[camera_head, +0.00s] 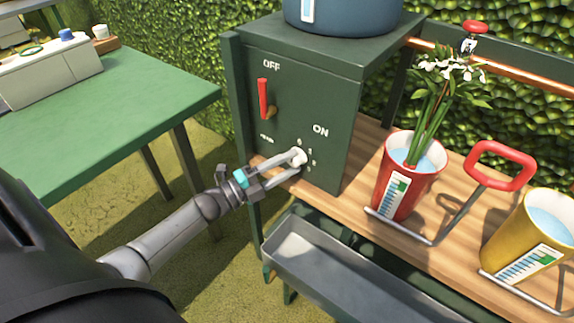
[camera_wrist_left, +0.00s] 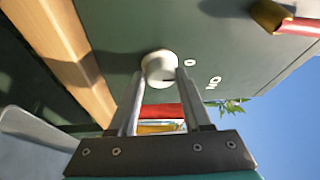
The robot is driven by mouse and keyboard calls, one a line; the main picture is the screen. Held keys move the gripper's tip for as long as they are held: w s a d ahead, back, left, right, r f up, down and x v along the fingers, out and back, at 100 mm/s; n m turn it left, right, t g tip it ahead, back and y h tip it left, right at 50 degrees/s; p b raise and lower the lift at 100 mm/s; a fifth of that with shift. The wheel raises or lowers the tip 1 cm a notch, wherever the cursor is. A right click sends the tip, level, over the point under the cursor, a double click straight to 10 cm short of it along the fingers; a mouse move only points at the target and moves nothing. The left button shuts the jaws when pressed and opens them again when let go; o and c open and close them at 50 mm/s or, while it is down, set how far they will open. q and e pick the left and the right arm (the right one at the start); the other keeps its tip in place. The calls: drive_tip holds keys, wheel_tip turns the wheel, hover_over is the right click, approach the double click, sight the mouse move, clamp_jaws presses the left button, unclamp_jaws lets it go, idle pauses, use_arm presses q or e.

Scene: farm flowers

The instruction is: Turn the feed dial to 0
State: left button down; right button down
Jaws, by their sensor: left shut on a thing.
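The feed dial (camera_head: 299,157) is a small white round knob low on the front of a dark green box (camera_head: 335,100). Small number marks stand around it; which one it points to is too small to tell. My left gripper (camera_head: 293,161) is shut on the dial, one finger on each side. In the left wrist view the dial (camera_wrist_left: 158,67) sits between the fingertips of my left gripper (camera_wrist_left: 160,75), with a "0" mark to its right. My right gripper is not in view.
A red lever (camera_head: 263,98) sits above the dial, between OFF and ON labels. A grey trough (camera_head: 330,270) lies below. A red flower bucket (camera_head: 400,190) and a yellow bucket (camera_head: 535,235) stand on the wooden bench to the right. A green table (camera_head: 120,115) is at left.

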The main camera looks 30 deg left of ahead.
use_arm(q)
drive_tip(key=shift+w+r, duration=0.15)
drive_tip(key=shift+r, duration=0.2)
drive_tip(key=c, duration=0.6)
unclamp_jaws()
drive_tip(key=shift+o, duration=1.1)
drive_tip(key=shift+f, duration=0.15)
drive_tip(key=shift+f, duration=0.1)
drive_tip(key=shift+s+a, duration=0.15)
drive_tip(key=shift+s, duration=0.2)
drive_tip(key=p+v, duration=0.1)
drive_tip(key=v, duration=1.3)
drive_tip(key=shift+s+p, duration=0.15)
drive_tip(key=shift+p, duration=0.25)
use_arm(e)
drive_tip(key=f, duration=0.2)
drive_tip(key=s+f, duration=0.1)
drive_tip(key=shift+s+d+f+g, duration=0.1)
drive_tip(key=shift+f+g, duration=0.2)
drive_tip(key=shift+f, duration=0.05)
use_arm(q)
drive_tip(key=shift+f, duration=0.1)
